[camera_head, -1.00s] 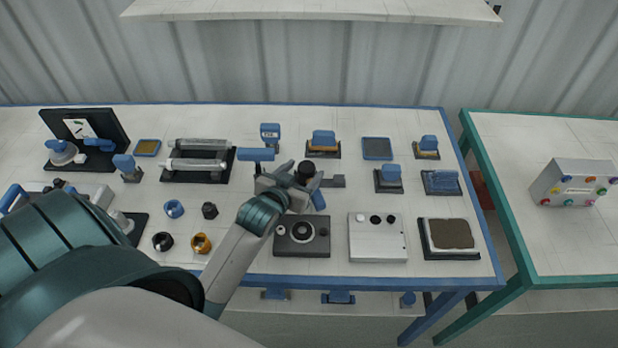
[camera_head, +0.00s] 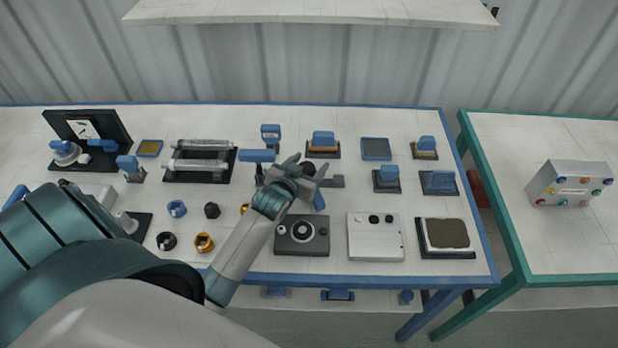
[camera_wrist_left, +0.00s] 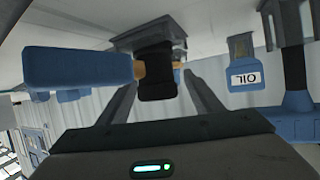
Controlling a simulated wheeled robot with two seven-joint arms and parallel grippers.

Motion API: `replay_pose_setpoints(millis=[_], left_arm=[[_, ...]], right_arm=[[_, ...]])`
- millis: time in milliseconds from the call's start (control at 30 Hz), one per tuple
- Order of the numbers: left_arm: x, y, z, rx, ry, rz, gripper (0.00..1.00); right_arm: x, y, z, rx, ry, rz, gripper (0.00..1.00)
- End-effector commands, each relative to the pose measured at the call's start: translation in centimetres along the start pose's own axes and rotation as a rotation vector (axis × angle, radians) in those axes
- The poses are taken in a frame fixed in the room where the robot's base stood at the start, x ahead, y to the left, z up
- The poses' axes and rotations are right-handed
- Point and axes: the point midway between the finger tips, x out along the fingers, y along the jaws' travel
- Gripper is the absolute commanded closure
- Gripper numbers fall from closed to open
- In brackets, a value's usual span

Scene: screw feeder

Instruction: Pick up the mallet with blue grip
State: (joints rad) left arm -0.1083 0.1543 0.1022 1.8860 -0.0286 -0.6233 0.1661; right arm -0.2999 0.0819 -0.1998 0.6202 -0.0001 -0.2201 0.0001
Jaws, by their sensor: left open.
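The mallet has a blue grip (camera_head: 319,200) and a black head (camera_head: 308,168), and rests on a small grey stand (camera_head: 336,182) in the middle of the bench. In the left wrist view, which looks upside down, its blue grip (camera_wrist_left: 75,69) points left, with tan parts beside the black head (camera_wrist_left: 157,72). My left gripper (camera_head: 306,165) is open at the mallet. In the wrist view its fingers (camera_wrist_left: 162,82) lie either side of the black head; I cannot tell whether they touch it. The gripper partly hides the mallet in the head view. My right gripper is not in view.
A blue-topped tool on a dark post (camera_head: 257,155) stands close left of the gripper, with an oil can (camera_head: 270,134) behind. A dark box with a dial (camera_head: 302,236) and a white box (camera_head: 376,240) sit in front. A roller stand (camera_head: 199,162) is further left.

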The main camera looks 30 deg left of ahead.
Motion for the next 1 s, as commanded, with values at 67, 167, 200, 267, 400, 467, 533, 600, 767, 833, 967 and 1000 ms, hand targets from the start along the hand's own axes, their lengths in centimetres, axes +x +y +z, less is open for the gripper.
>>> replay_pose_setpoints(millis=[67,167,200,267,400,467,533,600,767,833,967,1000], left_arm=[[0.51,-0.01,-0.06,0.000,0.000,0.000,0.40],[0.82,0.00,0.00,0.000,0.000,0.000,0.40],[0.86,0.00,0.01,0.000,0.000,0.000,0.40],[0.86,0.01,0.03,0.000,0.000,0.000,0.40],[0.84,0.01,0.04,0.000,0.000,0.000,0.40],[0.84,0.01,0.04,0.000,0.000,0.000,0.40],[0.83,0.01,0.05,0.000,0.000,0.000,0.40],[0.83,0.01,0.05,0.000,0.000,0.000,0.40],[0.82,0.01,0.06,0.000,0.000,0.000,0.74],[0.82,0.01,0.06,0.000,0.000,0.000,0.89],[0.82,0.01,0.01,0.000,0.001,0.000,0.93],[0.82,0.01,0.02,0.000,0.001,0.000,0.93]], right_arm=[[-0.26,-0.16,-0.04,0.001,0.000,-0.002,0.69],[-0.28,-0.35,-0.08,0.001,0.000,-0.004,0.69],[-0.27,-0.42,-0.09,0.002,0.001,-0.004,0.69],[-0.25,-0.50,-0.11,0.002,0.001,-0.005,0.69],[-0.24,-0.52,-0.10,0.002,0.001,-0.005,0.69],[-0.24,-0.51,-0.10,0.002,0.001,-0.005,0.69],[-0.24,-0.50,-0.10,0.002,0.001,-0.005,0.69],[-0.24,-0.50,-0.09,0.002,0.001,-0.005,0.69],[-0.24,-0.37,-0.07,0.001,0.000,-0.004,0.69],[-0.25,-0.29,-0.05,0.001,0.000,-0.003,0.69],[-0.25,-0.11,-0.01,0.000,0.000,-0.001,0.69],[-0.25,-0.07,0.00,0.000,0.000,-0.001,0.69]])
